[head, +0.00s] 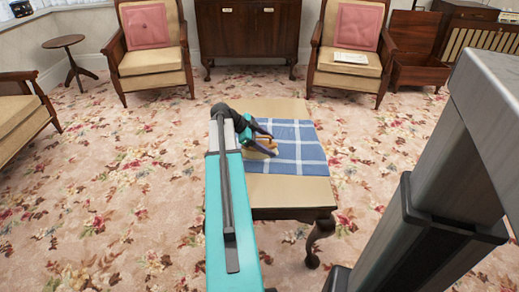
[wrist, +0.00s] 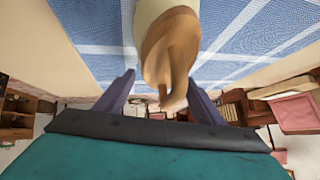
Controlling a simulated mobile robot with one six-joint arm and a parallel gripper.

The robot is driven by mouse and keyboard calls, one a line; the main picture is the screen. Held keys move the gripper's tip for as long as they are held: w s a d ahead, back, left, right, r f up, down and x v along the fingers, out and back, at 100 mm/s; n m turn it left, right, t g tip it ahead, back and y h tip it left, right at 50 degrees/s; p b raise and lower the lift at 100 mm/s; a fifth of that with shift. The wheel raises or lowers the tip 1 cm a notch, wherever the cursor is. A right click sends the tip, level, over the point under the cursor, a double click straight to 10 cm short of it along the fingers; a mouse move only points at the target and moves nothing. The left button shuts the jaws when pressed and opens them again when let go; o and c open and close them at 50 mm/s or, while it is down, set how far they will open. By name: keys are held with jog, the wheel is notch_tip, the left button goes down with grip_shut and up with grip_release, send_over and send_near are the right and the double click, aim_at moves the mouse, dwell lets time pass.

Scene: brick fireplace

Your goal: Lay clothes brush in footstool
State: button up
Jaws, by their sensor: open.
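The clothes brush (wrist: 168,52), with a light wooden handle, lies on a blue and white checked cloth on the table. In the head view the brush (head: 263,148) is partly hidden by my gripper (head: 269,143). In the wrist view my gripper (wrist: 160,85) is open, with one dark finger on each side of the brush handle. A gap shows between each finger and the wood. An open reddish-brown wooden box (head: 416,76) with a raised lid stands on the floor at the back right; it looks like the footstool.
The checked cloth (head: 300,162) covers the middle of the wooden table (head: 290,190). Armchairs with pink cushions (head: 146,26) stand left and right of a dark cabinet (head: 250,35). A small round table (head: 64,42) stands at the back left. Open carpet surrounds the table.

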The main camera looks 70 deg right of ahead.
aim_at(268, 137)
jog(key=c, duration=1.2)
jog(key=shift+r, duration=0.1)
jog(key=shift+r, duration=0.4)
notch_tip(268, 137, up, 3)
jog(key=shift+w+a+p, duration=0.1)
jog(key=shift+p, duration=0.7)
jog(key=w+a+r+p, duration=0.1)
jog(key=w+a+p, duration=0.1)
jog(key=w+a, duration=0.7)
jog(key=a, duration=0.3)
jog(key=shift+w+a, duration=0.25)
